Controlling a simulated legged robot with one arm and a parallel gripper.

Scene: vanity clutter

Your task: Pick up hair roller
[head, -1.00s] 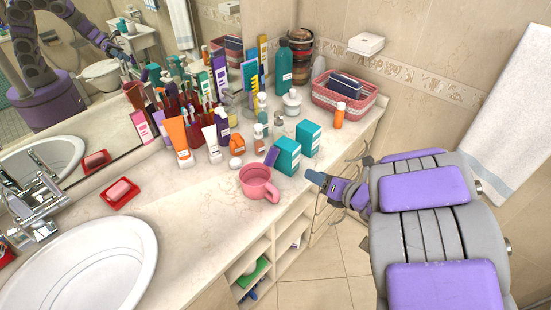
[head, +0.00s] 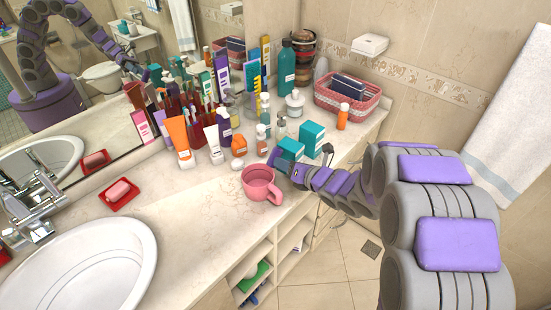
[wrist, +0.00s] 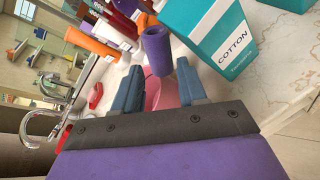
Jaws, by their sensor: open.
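The hair roller (wrist: 156,48) is a short purple hollow cylinder, seen in the wrist view just beyond and between my fingertips. My gripper (wrist: 158,70) is open, with one blue-grey finger on each side of the roller's near end. I see no grip on it. In the head view my gripper (head: 283,167) is low over the counter, between the pink mug and the teal boxes. There the roller is mostly hidden near the fingertips.
A pink mug (head: 259,184) stands close in front of my gripper. Teal cotton boxes (head: 312,140) stand just right of it. Bottles, tubes and a brush holder crowd the counter behind. The counter (head: 190,205) is clear at front left.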

